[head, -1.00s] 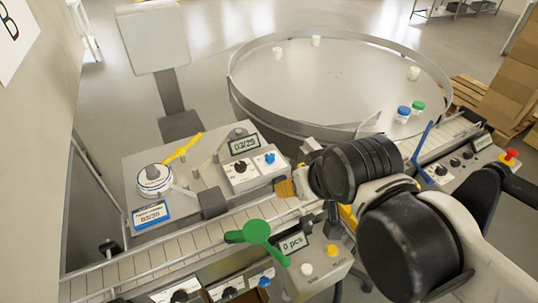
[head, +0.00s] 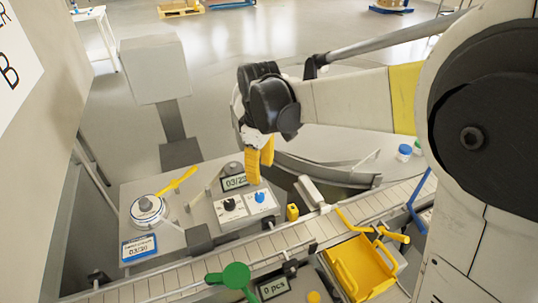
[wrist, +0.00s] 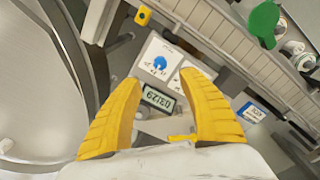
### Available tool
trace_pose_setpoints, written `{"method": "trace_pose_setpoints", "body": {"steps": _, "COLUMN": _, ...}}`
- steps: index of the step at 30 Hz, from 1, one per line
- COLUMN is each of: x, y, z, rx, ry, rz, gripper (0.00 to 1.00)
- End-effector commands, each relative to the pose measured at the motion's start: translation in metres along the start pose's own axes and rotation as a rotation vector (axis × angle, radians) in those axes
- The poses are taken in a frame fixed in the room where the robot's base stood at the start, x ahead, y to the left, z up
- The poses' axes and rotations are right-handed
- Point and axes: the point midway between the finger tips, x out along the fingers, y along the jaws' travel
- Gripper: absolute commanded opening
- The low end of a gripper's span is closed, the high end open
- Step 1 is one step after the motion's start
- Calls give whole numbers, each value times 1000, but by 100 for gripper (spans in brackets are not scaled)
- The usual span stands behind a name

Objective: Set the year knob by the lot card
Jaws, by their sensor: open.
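The knob panel (head: 246,208) carries a black knob (head: 229,205) on the left and a blue knob (head: 260,197) on the right. I cannot read which is the year knob. The date display (head: 232,182) behind them is partly covered by my finger; in the wrist view the display (wrist: 158,99) seems to read 03/29. The lot card (head: 139,248) is blue and white at left, its date starting 03/3, last digit unclear. My gripper (head: 260,165) is open and empty, pointing down above the panel. In the wrist view the blue knob (wrist: 159,63) shows between the yellow fingertips.
The conveyor (head: 190,269) runs in front, with a green paddle (head: 234,276) and a yellow tray (head: 362,268) nearer me. The turntable lies behind my arm.

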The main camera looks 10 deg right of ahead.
Motion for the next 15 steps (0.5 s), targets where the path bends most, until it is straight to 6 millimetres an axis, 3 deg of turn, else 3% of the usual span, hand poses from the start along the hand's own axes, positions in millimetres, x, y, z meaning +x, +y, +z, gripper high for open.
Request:
{"method": "trace_pose_setpoints", "body": {"steps": 3, "x": 7, "y": 0, "z": -10, "rx": -44, "ry": -18, "rz": -17, "gripper": 48}}
{"method": "trace_pose_setpoints", "body": {"steps": 8, "x": 24, "y": 0, "z": -11, "rx": -52, "ry": -22, "rz": -21, "gripper": 48}}
{"method": "trace_pose_setpoints", "body": {"steps": 15, "x": 72, "y": -1, "z": -10, "rx": -50, "ry": -21, "rz": -20, "gripper": 48}}
